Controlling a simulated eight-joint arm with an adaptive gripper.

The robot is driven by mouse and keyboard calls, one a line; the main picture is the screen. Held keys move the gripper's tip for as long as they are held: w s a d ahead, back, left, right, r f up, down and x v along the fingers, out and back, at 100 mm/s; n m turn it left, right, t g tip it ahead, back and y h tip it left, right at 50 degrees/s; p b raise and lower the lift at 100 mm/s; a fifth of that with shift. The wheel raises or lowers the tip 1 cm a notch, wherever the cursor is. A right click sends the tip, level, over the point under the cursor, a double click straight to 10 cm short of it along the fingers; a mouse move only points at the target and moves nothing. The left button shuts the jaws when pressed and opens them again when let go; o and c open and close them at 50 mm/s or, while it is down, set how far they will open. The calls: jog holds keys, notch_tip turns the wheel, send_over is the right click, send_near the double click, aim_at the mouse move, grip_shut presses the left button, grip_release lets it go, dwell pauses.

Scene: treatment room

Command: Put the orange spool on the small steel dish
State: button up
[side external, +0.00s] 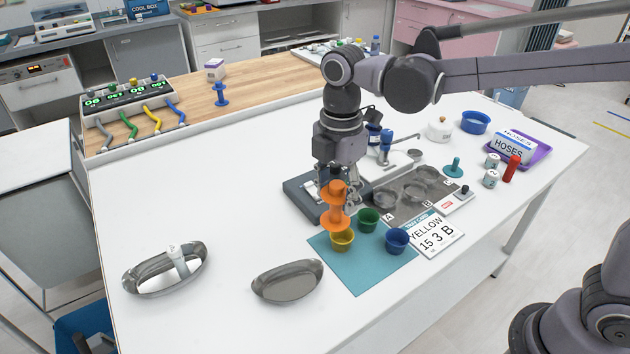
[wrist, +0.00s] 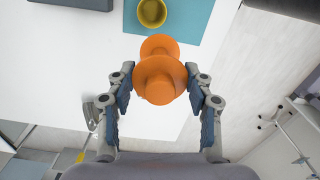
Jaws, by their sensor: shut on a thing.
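The orange spool (side external: 336,212) is held by my gripper (side external: 334,188), which is shut on it and points down. The spool hangs upright above the table, in front of the yellow cup in the side view. In the wrist view the spool (wrist: 160,78) sits between the two fingers of my gripper (wrist: 163,88). The small steel dish (side external: 287,284) is an empty oval dish at the front of the table, to the left of the teal mat and lower left of the spool. I cannot make the dish out in the wrist view.
Yellow (side external: 342,240), green (side external: 368,220) and blue (side external: 397,240) cups stand on the teal mat (side external: 365,274). A "YELLOW" card (side external: 435,236) lies right of it. White table is bare between the dishes.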

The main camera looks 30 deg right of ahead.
jog(key=shift+s+d+f, duration=0.1)
jog(key=shift+d+f, duration=0.05)
jog(key=shift+s+a+f, duration=0.15)
jog(key=shift+a+f, duration=2.55)
jog(key=shift+a, duration=0.1)
jog(key=shift+s+a+f, duration=0.15)
jog(key=shift+a+f, duration=2.5)
jog(key=shift+a, duration=0.1)
jog(key=shift+f, duration=0.55)
jog(key=o, duration=1.1)
